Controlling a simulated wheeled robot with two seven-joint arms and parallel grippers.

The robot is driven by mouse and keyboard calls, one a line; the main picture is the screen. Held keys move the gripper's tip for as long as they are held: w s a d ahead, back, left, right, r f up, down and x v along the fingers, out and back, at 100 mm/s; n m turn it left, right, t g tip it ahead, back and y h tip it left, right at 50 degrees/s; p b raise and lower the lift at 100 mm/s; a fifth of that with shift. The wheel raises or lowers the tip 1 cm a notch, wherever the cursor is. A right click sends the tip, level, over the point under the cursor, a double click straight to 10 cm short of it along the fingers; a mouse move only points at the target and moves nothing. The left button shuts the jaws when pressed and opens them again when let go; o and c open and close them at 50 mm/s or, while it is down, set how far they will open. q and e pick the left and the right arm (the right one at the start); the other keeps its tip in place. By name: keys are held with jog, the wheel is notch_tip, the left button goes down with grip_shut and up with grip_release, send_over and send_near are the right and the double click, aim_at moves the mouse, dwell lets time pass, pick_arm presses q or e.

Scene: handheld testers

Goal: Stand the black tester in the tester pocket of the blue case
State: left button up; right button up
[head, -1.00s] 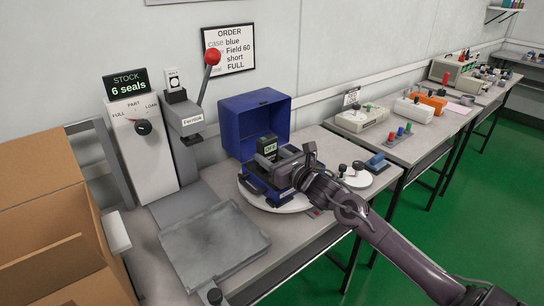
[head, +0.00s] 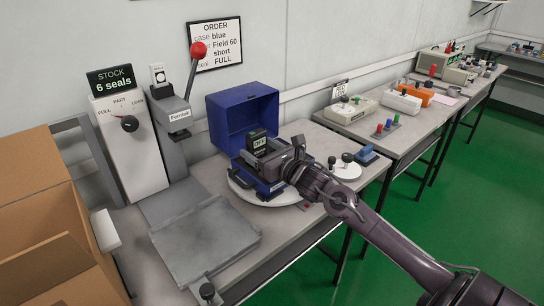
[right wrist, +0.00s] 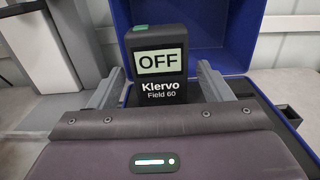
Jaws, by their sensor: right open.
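The black tester (head: 257,142), with an OFF screen and the label "Klervo Field 60", stands upright in the base of the open blue case (head: 243,117). In the right wrist view the tester (right wrist: 158,62) is between the two fingers of my right gripper (right wrist: 160,88). The gripper is open, with a small gap on each side of the tester. In the head view my right gripper (head: 264,158) reaches over the case base from the right. The tester's lower end and the pocket are hidden behind the gripper. My left gripper is not in view.
The case sits on a round white turntable (head: 240,186). A lever press (head: 180,117) and a grey plate (head: 205,245) are to its left. A cardboard box (head: 35,200) stands far left.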

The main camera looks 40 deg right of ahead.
jog(key=shift+s, duration=0.25)
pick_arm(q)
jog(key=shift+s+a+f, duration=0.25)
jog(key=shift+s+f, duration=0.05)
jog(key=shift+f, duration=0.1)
pick_arm(e)
jog(key=s+d, duration=0.1)
jog(key=s, duration=1)
jog(key=shift+s, duration=0.25)
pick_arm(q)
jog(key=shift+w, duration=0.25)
pick_arm(e)
jog(key=shift+r, duration=0.1)
